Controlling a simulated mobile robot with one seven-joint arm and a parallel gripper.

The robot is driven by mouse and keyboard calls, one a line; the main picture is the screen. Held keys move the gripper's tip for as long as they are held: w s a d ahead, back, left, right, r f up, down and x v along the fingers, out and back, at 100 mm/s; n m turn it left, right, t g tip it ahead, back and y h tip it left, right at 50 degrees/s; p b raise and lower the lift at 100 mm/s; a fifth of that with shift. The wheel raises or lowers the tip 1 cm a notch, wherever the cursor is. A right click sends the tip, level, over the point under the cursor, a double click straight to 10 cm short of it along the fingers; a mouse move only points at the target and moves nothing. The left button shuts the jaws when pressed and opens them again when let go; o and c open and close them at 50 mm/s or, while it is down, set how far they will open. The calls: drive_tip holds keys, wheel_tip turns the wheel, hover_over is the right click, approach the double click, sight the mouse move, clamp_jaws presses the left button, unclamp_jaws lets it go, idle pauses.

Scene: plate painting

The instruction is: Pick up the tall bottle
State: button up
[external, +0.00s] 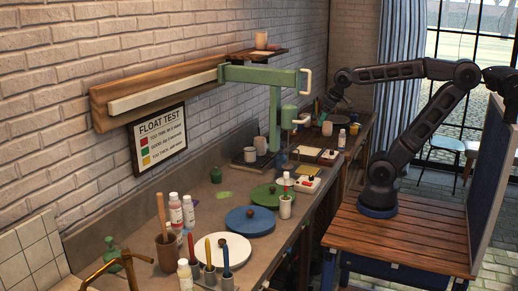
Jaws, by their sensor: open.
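My gripper (318,112) hangs over the far end of the workbench, with open jaws. It is small and dark here, and I cannot tell what lies between the fingers. Several bottles stand upright on the bench. A white bottle with a red label (176,212) and another beside it (188,211) stand in the near part, far from my gripper. A white bottle (341,139) stands at the far end, below and right of my gripper. A green bottle (111,254) is at the near left. I cannot tell which one is the tall bottle.
A green frame (274,118) with a long rail rises between the near bench and my gripper. A white disc (222,250), a blue disc (250,220) and a green disc (271,194) lie on the bench. Cups with tools (168,250) crowd the near end.

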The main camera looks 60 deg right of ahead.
drive_tip(key=w+a+r+n, duration=0.1)
drive_tip(key=w+a+r, duration=0.1)
drive_tip(key=w+a, duration=0.4)
drive_tip(key=w+a+r+n, duration=0.1)
drive_tip(key=w+a+r, duration=0.15)
drive_tip(key=w, duration=0.65)
drive_tip(key=n+g+y, duration=0.1)
drive_tip(key=n+y, duration=0.1)
drive_tip(key=n, duration=0.3)
hover_over(172, 202)
drive_tip(key=s+d, duration=0.3)
wheel_tip(172, 202, down, 17)
drive_tip(key=x, duration=0.5)
drive_tip(key=shift+w+f, duration=0.1)
drive_tip(key=shift+w, duration=0.05)
drive_tip(key=shift+x, duration=2.55)
drive_tip(key=shift+w+d, duration=0.1)
drive_tip(key=shift+w, duration=0.1)
clamp_jaws()
